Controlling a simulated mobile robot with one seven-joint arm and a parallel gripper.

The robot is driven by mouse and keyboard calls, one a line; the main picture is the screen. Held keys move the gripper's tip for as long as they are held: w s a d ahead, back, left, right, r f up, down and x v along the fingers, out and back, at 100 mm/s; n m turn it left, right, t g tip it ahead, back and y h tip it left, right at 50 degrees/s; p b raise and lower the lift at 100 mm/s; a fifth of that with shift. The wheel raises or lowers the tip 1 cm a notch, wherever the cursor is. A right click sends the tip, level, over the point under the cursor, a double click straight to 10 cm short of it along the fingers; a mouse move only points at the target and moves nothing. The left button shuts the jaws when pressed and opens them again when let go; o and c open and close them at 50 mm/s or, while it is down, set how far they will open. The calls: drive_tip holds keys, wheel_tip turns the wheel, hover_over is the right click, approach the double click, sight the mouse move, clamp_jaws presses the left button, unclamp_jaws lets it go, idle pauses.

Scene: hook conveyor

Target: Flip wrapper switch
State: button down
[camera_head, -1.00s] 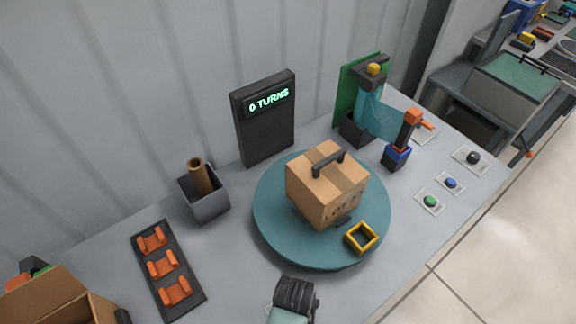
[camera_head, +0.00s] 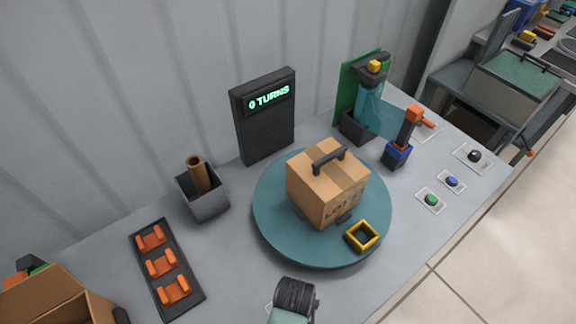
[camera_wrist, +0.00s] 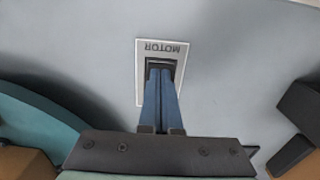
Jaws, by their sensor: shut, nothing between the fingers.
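A switch plate labelled MOTOR (camera_wrist: 140,74) lies on the grey worktop in the wrist view, its lettering upside down. A black switch (camera_wrist: 163,60) sits on the plate, partly hidden by my fingers. My gripper (camera_wrist: 161,78) is shut, its blue fingers together over the near side of the switch; I cannot tell whether they touch it. In the head view, the wrapper has a teal turntable (camera_head: 275,235) carrying a cardboard box (camera_head: 325,190) with a black handle. A stand with teal film (camera_head: 369,105) is behind it. A black display (camera_head: 266,130) reads 0 TURNS.
A yellow square frame (camera_head: 362,236) lies on the turntable. Green (camera_head: 431,200), blue (camera_head: 452,182) and black (camera_head: 475,156) knobs stand at the right. An orange-and-blue tool (camera_head: 405,140), a grey holder (camera_head: 205,199), an orange-clip rack (camera_head: 170,270) and an open carton (camera_head: 45,300) are nearby.

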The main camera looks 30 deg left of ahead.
drive_tip(key=shift+f, duration=0.2)
drive_tip(key=shift+r, duration=0.1)
wheel_tip(320, 180, up, 7)
drive_tip(key=p, duration=0.7)
drive_tip(key=shift+p, duration=0.3)
